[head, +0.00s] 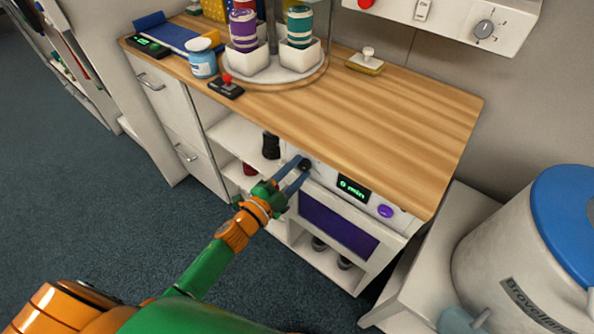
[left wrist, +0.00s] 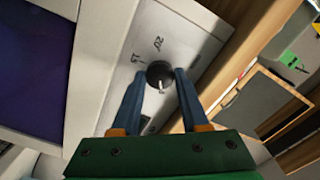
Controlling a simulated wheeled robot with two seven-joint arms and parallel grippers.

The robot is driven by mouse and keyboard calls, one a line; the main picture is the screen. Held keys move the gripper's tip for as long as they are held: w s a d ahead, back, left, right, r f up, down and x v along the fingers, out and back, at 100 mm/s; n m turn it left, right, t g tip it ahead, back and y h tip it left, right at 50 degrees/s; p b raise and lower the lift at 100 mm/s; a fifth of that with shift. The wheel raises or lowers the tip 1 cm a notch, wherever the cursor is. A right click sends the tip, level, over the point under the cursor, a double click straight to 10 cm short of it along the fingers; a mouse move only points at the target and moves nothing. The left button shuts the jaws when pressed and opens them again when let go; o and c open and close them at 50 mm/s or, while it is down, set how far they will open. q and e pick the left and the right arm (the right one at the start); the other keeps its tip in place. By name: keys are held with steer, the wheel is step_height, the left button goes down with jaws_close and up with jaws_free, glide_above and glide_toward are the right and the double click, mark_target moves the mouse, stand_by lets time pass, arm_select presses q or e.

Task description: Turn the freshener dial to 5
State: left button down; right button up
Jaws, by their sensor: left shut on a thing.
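A black round dial (head: 305,163) sits on the front panel of a white appliance (head: 398,217) under the wooden counter. My left gripper (head: 296,170) is shut on this dial, one blue finger on each side; the left wrist view shows the dial (left wrist: 159,76) between the fingertips. A white pointer mark on it points down toward the gripper in that view. Printed marks reading 15 and 20 lie beyond the dial; other marks are hidden by the fingers. The green display (head: 353,188) reads 0 min. No freshener label is readable. My right gripper is not in view.
A purple button (head: 385,211) and a dark purple window (head: 338,226) are on the same appliance. The counter's overhanging edge (head: 400,203) is just above the panel. Another dial (head: 484,29) is on the upper wall panel. A large blue-lidded container (head: 520,255) stands at right.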

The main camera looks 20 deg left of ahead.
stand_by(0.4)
arm_select(q)
steer(key=shift+c, duration=2)
jaws_free()
steer(key=v, duration=0.7)
